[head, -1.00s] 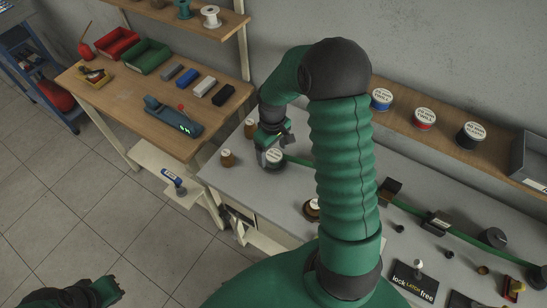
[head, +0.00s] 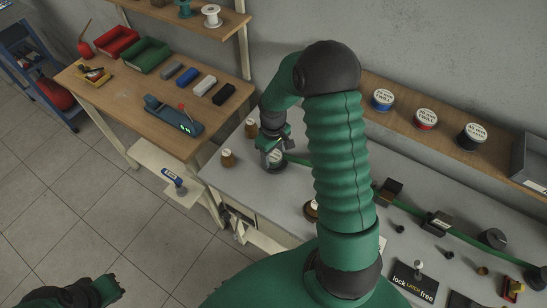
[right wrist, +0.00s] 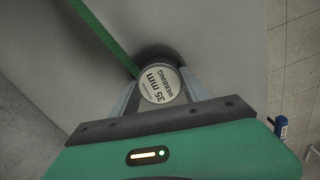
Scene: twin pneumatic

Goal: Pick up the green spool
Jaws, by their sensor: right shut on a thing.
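A spool with a round white label reading "35 mm webbing" stands on the grey bench; this webbing spool (right wrist: 160,86) has a green strap (right wrist: 100,33) running from it. My right gripper (head: 273,157) is over it, with its two fingers on either side of the label, shut on the spool. In the head view the spool (head: 275,166) is partly hidden by the fingers and appears still at bench level. A small teal-green spool (head: 184,8) stands on the upper shelf at the back left, far from both grippers. My left gripper (head: 107,290) is low at the left, over the floor; its fingers are unclear.
Two brown jars (head: 228,158) stand left of the right gripper. The green strap (head: 405,207) continues along the bench past black blocks. Labelled tins (head: 426,118) line the back shelf. A wooden table (head: 150,90) at the left holds bins and blocks.

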